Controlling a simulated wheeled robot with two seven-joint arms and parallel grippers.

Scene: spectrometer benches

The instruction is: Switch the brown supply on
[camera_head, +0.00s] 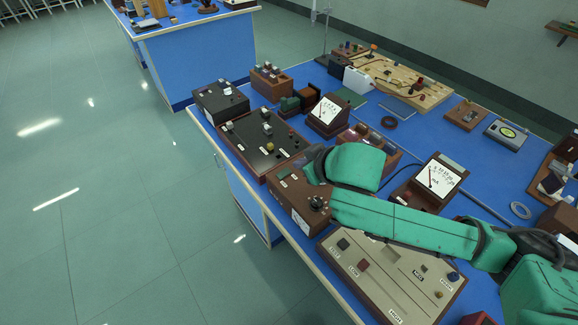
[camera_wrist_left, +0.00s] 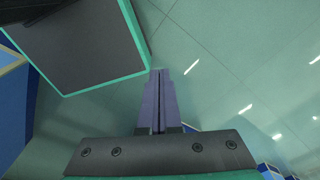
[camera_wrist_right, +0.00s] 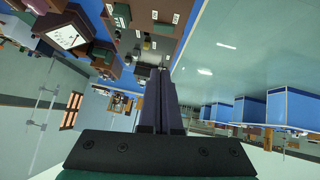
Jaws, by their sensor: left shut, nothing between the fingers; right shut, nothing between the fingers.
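A brown box with knobs and a white label, which looks like the brown supply (camera_head: 287,190), stands near the left edge of the blue bench. My right arm covers part of its right side, and its switch cannot be made out. My right gripper (camera_head: 314,166) is over the far part of this box; its fingertips are hard to see there. In the right wrist view its fingers (camera_wrist_right: 162,76) are shut and empty, pointing towards a brown panel with knobs. My left gripper (camera_wrist_left: 160,74) is shut and empty above the green floor, outside the head view.
A black-topped box (camera_head: 254,148) stands just behind the brown one. A beige panel (camera_head: 383,285) with knobs lies in front. Dial meters (camera_head: 325,111) and a wooden board (camera_head: 380,72) crowd the bench. Open floor (camera_head: 100,190) lies to the left.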

